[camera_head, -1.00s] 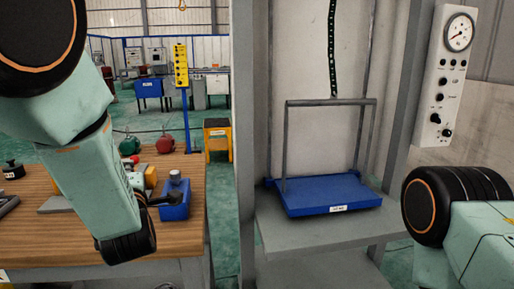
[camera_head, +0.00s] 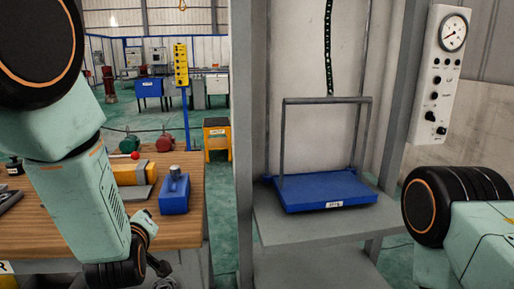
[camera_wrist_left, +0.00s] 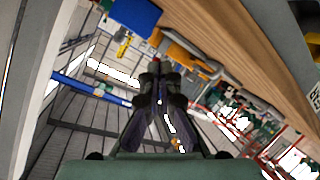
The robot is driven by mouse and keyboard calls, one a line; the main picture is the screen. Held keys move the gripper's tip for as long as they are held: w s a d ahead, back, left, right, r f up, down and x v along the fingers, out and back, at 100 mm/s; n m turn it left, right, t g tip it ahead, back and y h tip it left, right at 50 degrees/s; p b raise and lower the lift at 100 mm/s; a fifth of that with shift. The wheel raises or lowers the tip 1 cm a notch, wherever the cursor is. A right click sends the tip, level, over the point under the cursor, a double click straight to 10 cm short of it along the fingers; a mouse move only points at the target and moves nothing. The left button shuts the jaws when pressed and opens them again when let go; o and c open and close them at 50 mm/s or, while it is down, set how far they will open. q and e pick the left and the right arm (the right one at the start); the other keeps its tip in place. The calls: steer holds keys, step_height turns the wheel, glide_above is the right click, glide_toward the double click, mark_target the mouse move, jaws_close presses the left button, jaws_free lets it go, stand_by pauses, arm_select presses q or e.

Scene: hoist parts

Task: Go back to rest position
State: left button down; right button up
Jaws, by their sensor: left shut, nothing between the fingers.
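My left arm hangs down on the left of the head view. Its left gripper (camera_head: 165,275) is low at the bottom edge, in front of the table's front edge and partly cut off. In the left wrist view the left gripper (camera_wrist_left: 155,70) has its fingers together with nothing between them. A blue block with a grey knob (camera_head: 174,195) stands on the wooden table (camera_head: 180,232), above and apart from the gripper. Part of my right arm shows at the right edge, but its gripper is out of view.
A blue platform with a grey frame (camera_head: 325,192) rests on a grey shelf (camera_head: 310,225), under a hanging chain (camera_head: 329,45). A gauge panel (camera_head: 440,75) is at right.

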arm_select(q)
steer(key=s+d+f+m+g+h+b, duration=0.1)
steer(key=s+f+m+g, duration=0.15)
steer(key=s+f, duration=0.4)
steer(key=s+f+m+g+h+b, duration=0.1)
steer(key=s+f+m+g, duration=0.15)
steer(key=f, duration=0.65)
steer(key=s+f+m+g+b, duration=0.1)
steer(key=s+f+g, duration=0.2)
steer(key=s+f, duration=0.4)
steer(key=s+d+f+m+g+h+b, duration=0.1)
steer(key=s+f+m+g, duration=0.1)
steer(key=s+f, duration=0.5)
steer(key=s+d+f+m+g+h+b, duration=0.1)
steer(key=s+f, duration=0.6)
steer(key=s, duration=0.9)
steer(key=g+b, duration=0.1)
steer(key=g, duration=0.1)
steer(key=shift+s+m+g, duration=0.4)
